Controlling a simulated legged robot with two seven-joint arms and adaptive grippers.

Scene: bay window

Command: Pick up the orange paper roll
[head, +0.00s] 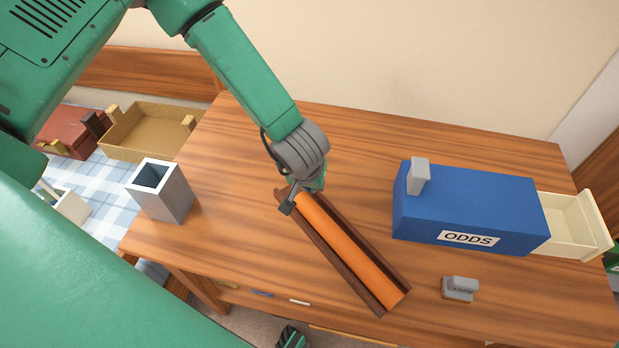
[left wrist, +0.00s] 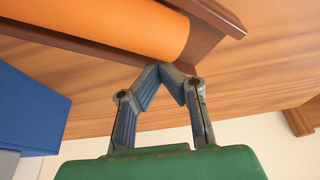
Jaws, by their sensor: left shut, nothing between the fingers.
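The orange paper roll (head: 350,247) lies lengthwise in a dark brown trough-like holder (head: 329,254) on the wooden desk. In the left wrist view the roll (left wrist: 125,28) shows its rounded side and one end, with the holder (left wrist: 215,14) around it. My left gripper (head: 291,204) is at the roll's far left end. Its fingertips (left wrist: 161,68) are together and empty, beside the holder's edge. Whether they touch the holder I cannot tell. In the head view the gripper hides part of that end. My right gripper is not in view.
A blue box (head: 480,207) labelled ODDS has a cream drawer (head: 568,225) open to the right and a grey block (head: 418,176) on top. A small grey labelled object (head: 460,287) lies in front. A grey square holder (head: 168,199) stands left. A woven tray (head: 140,139) is farther left.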

